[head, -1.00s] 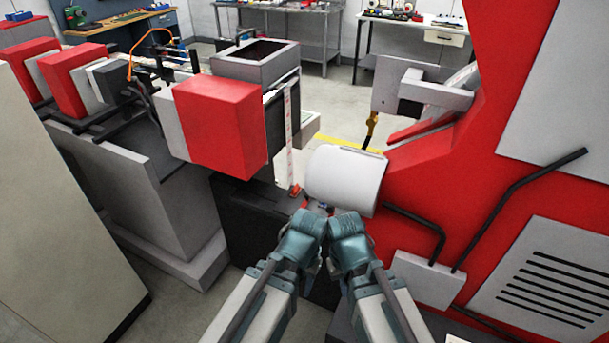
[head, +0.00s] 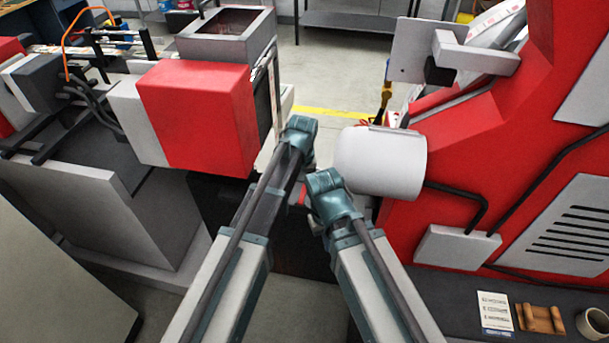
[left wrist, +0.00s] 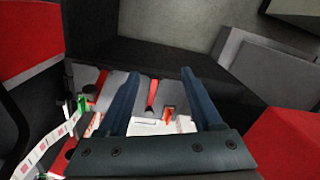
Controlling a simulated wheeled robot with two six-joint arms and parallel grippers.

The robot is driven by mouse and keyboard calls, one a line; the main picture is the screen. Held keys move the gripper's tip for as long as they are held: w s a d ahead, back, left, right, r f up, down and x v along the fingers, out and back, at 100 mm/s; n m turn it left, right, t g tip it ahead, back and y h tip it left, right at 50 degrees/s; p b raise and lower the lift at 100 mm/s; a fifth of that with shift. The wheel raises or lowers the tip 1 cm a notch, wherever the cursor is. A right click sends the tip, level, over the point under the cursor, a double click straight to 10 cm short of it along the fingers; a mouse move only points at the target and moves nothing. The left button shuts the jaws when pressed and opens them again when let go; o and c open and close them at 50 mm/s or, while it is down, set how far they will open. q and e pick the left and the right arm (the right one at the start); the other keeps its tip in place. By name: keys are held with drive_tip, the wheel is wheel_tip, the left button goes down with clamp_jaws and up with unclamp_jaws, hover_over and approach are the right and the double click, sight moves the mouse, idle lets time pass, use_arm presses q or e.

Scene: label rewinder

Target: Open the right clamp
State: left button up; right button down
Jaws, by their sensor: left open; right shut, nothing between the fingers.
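In the left wrist view, my left gripper (left wrist: 160,74) is open, with its two dark blue fingers spread apart. Between and beyond the fingers are a long red lever-like part (left wrist: 152,94) and a small orange-red part (left wrist: 168,114) by a white plate (left wrist: 148,127). I cannot tell which of these is the right clamp. Nothing is visibly held.
A light grey roller (head: 382,162) sticks out from the big red machine panel (head: 470,150) on the right. A red box (head: 197,118) stands left of my arms. A shelf at lower right bears a card (head: 495,312) and a tape roll (head: 594,325).

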use_arm(q)
drive_tip(key=w+d+f+n, duration=0.15)
drive_tip(key=w+n, duration=0.45)
drive_tip(key=w, duration=1.4)
drive_tip(key=b, duration=1.5)
approach(303, 189)
drive_tip(key=shift+h, duration=0.3)
drive_tip(key=w+f, duration=0.2)
drive_tip(key=f, duration=0.1)
drive_tip(key=w+f, duration=0.1)
drive_tip(key=f, duration=0.1)
drive_tip(key=shift+w+d+f, duration=0.1)
drive_tip(key=shift+d+f, duration=0.05)
drive_tip(key=shift+d, duration=0.15)
clamp_jaws()
